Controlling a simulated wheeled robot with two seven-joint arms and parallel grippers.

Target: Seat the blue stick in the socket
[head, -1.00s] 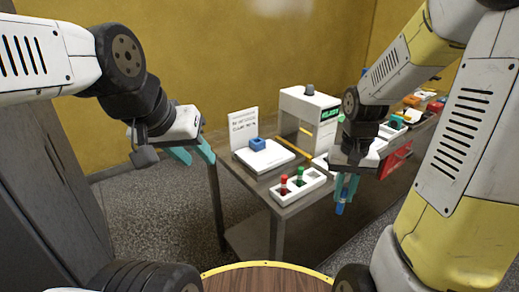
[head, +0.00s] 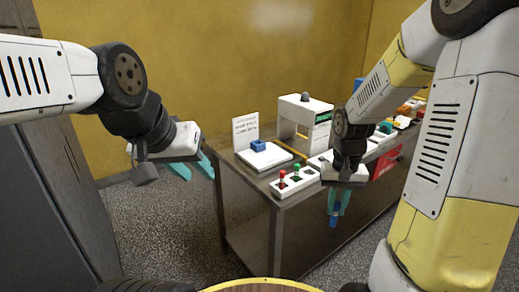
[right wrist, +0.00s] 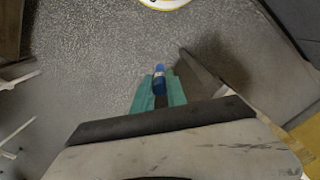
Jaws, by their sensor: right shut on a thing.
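The blue stick (head: 333,221) hangs below my right gripper (head: 338,208), which is shut on it, in front of the table's front edge. In the right wrist view the stick (right wrist: 160,78) shows between the teal fingers, with floor beyond it. A white rack (head: 303,184) on the table's near corner holds a red stick (head: 282,180) and a green stick (head: 296,170). A dark opening (head: 308,175) shows at its right; I take this as the socket. My left gripper (head: 193,170) is open and empty, left of the table.
A white plate with a blue block (head: 257,145) and a sign (head: 245,130) stand behind the rack. A white machine (head: 300,115) stands further back. A red bin (head: 386,160) and several small items line the table's right. Floor is clear in front.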

